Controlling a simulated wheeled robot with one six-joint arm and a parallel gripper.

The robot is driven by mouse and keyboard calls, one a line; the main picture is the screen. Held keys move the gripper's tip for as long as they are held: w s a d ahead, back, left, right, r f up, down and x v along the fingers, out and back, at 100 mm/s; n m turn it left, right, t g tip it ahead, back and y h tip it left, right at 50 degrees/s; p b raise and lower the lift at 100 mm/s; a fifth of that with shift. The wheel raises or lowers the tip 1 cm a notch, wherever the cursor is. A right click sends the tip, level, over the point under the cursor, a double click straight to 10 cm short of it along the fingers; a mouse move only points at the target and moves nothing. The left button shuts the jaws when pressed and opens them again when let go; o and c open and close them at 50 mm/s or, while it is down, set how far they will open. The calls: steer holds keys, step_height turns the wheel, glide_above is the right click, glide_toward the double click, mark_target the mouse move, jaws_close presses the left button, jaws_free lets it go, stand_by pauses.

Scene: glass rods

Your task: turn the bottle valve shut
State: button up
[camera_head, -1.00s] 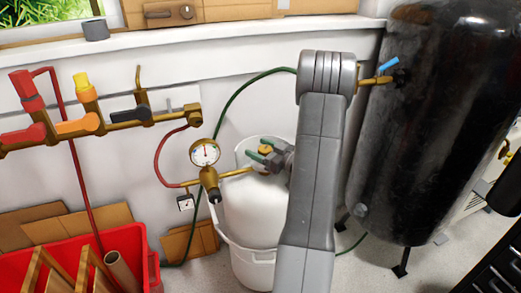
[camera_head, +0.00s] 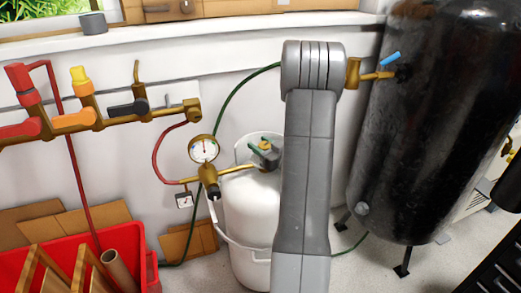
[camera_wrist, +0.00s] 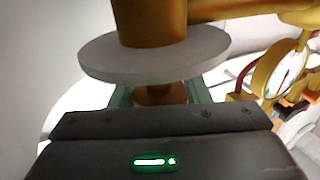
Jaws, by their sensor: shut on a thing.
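The white gas bottle (camera_head: 250,210) stands upright on the floor in the head view, partly behind my grey arm. Its brass valve (camera_head: 265,146) is at the top, inside the collar. My gripper (camera_head: 261,152) is at the valve, with its green fingers around it and its body partly behind my arm. In the wrist view, the green fingers of my gripper (camera_wrist: 160,97) stand on either side of a brass part of the valve (camera_wrist: 162,94), below a pale grey disc (camera_wrist: 155,56). The gripper is shut on the valve; the fingertip contact is mostly hidden by the disc.
A pressure gauge (camera_head: 204,149) and brass regulator stand left of the valve. A brass manifold (camera_head: 100,122) with coloured handles runs along the wall. A red crate (camera_head: 150,272) is at lower left. A big black tank (camera_head: 435,130) stands right of my arm.

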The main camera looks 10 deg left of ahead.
steer(key=m+t+h+b, duration=0.3)
steer(key=shift+w+f+t+b, duration=0.1)
steer(key=shift+f+t+b, duration=0.15)
steer(key=shift+t+b, duration=0.1)
steer(key=shift+w+d+r+m+t+h+b, duration=0.1)
steer(key=shift+d+m+t+h+b, duration=0.1)
steer(key=shift+m+t+h+b, duration=0.7)
steer(key=shift+w+d+r+m+t+h+b, duration=0.2)
steer(key=shift+m+h+b, duration=0.5)
steer(key=shift+h, duration=0.6)
steer(key=shift+s+h, duration=0.1)
steer(key=shift+h, duration=0.2)
steer(key=o, duration=1)
steer(key=v, duration=1.4)
steer(key=shift+f+p, duration=0.25)
steer(key=shift+p, duration=0.2)
steer(key=shift+a, duration=0.15)
